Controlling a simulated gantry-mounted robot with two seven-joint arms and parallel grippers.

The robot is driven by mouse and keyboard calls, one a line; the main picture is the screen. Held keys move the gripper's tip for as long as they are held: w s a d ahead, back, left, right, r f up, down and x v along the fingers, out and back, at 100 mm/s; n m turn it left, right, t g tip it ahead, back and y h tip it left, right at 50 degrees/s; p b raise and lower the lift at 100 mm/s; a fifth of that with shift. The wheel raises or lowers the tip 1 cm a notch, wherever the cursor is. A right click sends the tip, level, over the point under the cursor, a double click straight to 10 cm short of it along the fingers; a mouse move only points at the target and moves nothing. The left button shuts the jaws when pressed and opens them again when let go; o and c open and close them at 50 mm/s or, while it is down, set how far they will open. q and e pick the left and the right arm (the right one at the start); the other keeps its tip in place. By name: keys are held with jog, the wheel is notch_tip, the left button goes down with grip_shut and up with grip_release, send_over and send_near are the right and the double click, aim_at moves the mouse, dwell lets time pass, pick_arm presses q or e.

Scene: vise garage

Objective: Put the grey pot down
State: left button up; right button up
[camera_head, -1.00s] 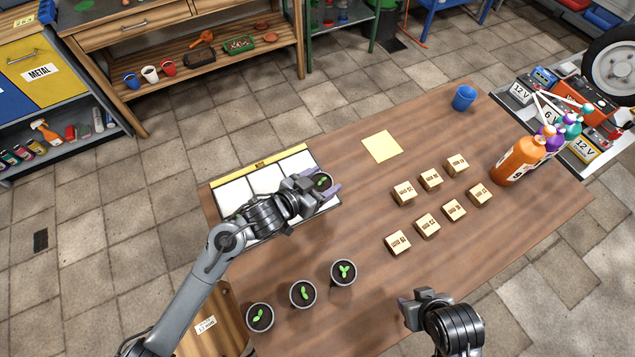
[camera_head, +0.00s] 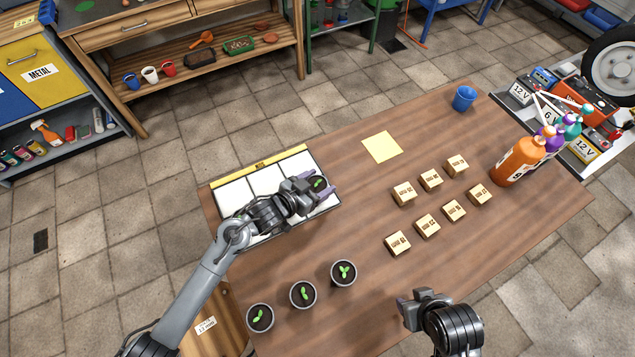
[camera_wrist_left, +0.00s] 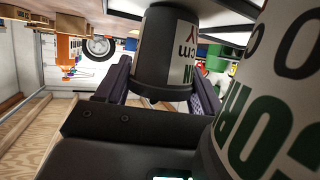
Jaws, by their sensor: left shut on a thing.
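The grey pot (camera_head: 318,183) with dark soil and a seedling is between the fingers of my left gripper (camera_head: 322,188). In the left wrist view the pot (camera_wrist_left: 151,48) is dark grey with a pale label, and the fingers (camera_wrist_left: 160,85) sit on either side of it. It is over the rightmost white section of the yellow-edged board (camera_head: 238,172). Whether its base touches the board is hidden. Three other potted seedlings, left (camera_head: 260,317), middle (camera_head: 303,294) and right (camera_head: 343,272), stand on the table. My right gripper (camera_head: 407,308) is low in the picture; its finger opening is unclear.
Several wooden blocks (camera_head: 427,225) stand right of centre. A yellow sheet (camera_head: 382,147), a blue cup (camera_head: 464,98) and an orange bottle (camera_head: 517,162) are farther back and right. The table (camera_head: 335,225) is bare between the board and the blocks.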

pick_arm(q)
jog(key=shift+f, duration=0.6)
pick_arm(e)
jog(key=shift+w+d+f, duration=0.1)
jog(key=shift+d+f, duration=0.05)
jog(key=shift+f, duration=0.1)
pick_arm(q)
jog(key=o, duration=0.8)
jog(key=shift+f, duration=0.1)
jog(key=shift+c, duration=0.2)
jog(key=o, duration=0.3)
jog(key=shift+f, duration=0.25)
jog(key=shift+o, duration=0.2)
jog(key=shift+a+r, duration=0.1)
jog(key=shift+r, duration=0.4)
pick_arm(e)
jog(key=shift+r, duration=0.4)
pick_arm(q)
jog(key=v, duration=1.2)
jog(key=shift+r, duration=0.45)
